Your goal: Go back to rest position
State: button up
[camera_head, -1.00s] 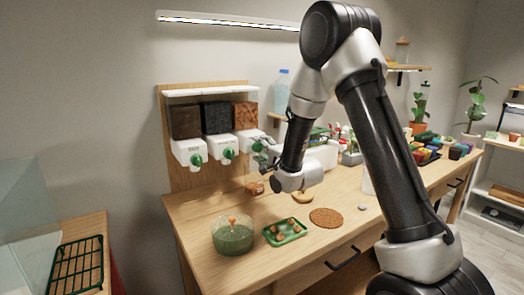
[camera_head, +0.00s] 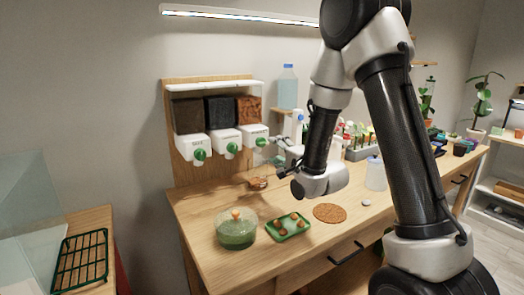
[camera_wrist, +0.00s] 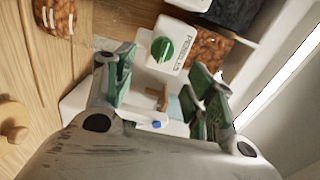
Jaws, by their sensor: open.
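My gripper (camera_head: 280,152) is near the right-hand dispenser on the wall-side rack. In the wrist view my gripper (camera_wrist: 165,90) has its two green-padded fingers spread with nothing between them. Past the fingers is the white dispenser (camera_wrist: 172,45) with a green knob and orange-brown granules; it also shows in the head view (camera_head: 253,138). A clear container with brown granules (camera_head: 258,183) stands on the bench below, apart from the fingers; the wrist view shows it at upper left (camera_wrist: 55,15). My arm is stretched out over the bench.
A bottle (camera_head: 288,88) stands behind. A glass tank and green rack (camera_head: 80,262) are at left.

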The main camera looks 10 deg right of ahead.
jog(key=s+d+r+n+g+h, duration=0.3)
jog(key=s+d+n+g, duration=0.15)
jog(key=s, duration=0.55)
jog(key=s+d+r+n+g+h, duration=0.2)
jog(key=s+d+r+n+g, duration=0.25)
jog(key=s, duration=0.55)
jog(key=s+d+n+g, duration=0.1)
jog(key=s+n+g, duration=0.1)
jog(key=s, duration=0.6)
jog(key=s+d+f+n+g, duration=0.1)
jog(key=s+d+n, duration=0.1)
jog(key=s, duration=0.7)
jog(key=shift+s+n+g+h, duration=0.2)
jog(key=shift+n+g+h, duration=0.15)
jog(key=shift+n, duration=0.25)
